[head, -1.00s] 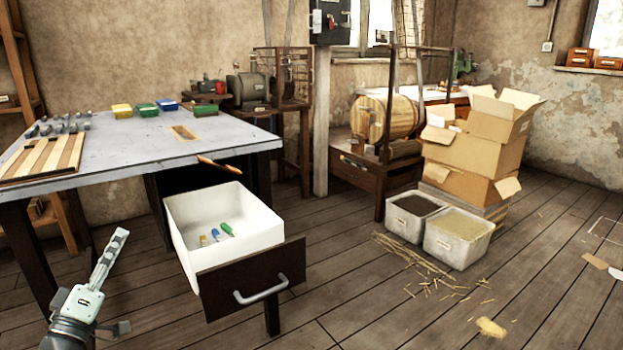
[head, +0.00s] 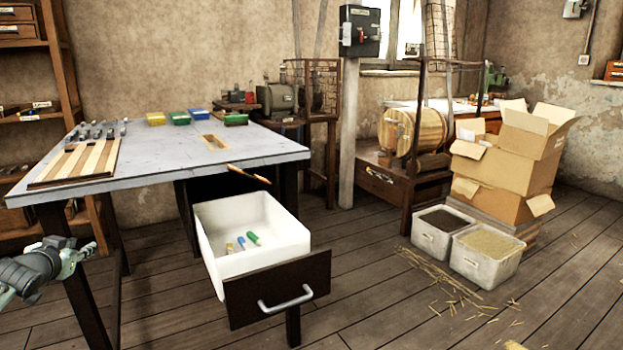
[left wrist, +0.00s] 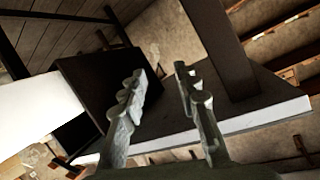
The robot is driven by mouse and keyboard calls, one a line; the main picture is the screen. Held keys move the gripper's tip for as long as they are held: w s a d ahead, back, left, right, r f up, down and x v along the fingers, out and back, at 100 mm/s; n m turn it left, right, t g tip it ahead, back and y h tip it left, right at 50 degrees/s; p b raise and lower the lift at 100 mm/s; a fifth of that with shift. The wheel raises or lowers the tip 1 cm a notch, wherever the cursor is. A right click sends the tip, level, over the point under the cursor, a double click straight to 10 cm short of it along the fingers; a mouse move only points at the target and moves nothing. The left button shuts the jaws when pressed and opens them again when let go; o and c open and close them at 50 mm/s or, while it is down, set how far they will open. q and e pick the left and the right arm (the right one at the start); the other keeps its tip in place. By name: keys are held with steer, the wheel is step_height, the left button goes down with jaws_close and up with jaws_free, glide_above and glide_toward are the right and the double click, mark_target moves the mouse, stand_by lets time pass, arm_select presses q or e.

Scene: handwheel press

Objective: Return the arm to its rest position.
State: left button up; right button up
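My left gripper (head: 76,258) is at the left edge of the head view, in front of and below the near left part of the workbench. In the left wrist view its two grey fingers (left wrist: 160,88) stand apart with nothing between them, so it is open and empty. The underside and leg of the bench lie beyond the fingers there. My right gripper is not in view.
The grey-topped workbench (head: 180,152) has an open white drawer (head: 215,265) jutting toward me, holding small coloured items (head: 241,243). A wooden shelf (head: 62,85) stands left. Cardboard boxes (head: 512,185) and two bins (head: 480,266) stand right.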

arm_select(q)
steer(key=s+a+f+g+y, duration=0.45)
steer(key=s+a+g, duration=0.25)
steer(key=s+a, duration=0.35)
steer(key=s+d+f+m+h, duration=0.1)
steer(key=s+d+f, duration=0.2)
steer(key=d+f, duration=0.45)
steer(key=s+d+f+m+g+h, duration=0.1)
steer(key=s+d+f+h, duration=0.15)
steer(key=d+f, duration=0.5)
steer(key=s+d+f+m+h, duration=0.1)
steer(key=s+d+f, duration=0.3)
steer(key=d+f, duration=0.4)
steer(key=s+d+f+g+h, duration=0.1)
steer(key=s+d+f+h, duration=0.1)
steer(key=s+d, duration=0.5)
steer(key=s+d+f+n+h, duration=0.1)
steer(key=s+d+f, duration=0.4)
steer(key=d, duration=0.9)
steer(key=s, duration=0.3)
steer(key=shift+s+d+g+h, duration=0.15)
steer(key=shift+s+g+h, duration=0.1)
steer(key=shift+g+h, duration=0.15)
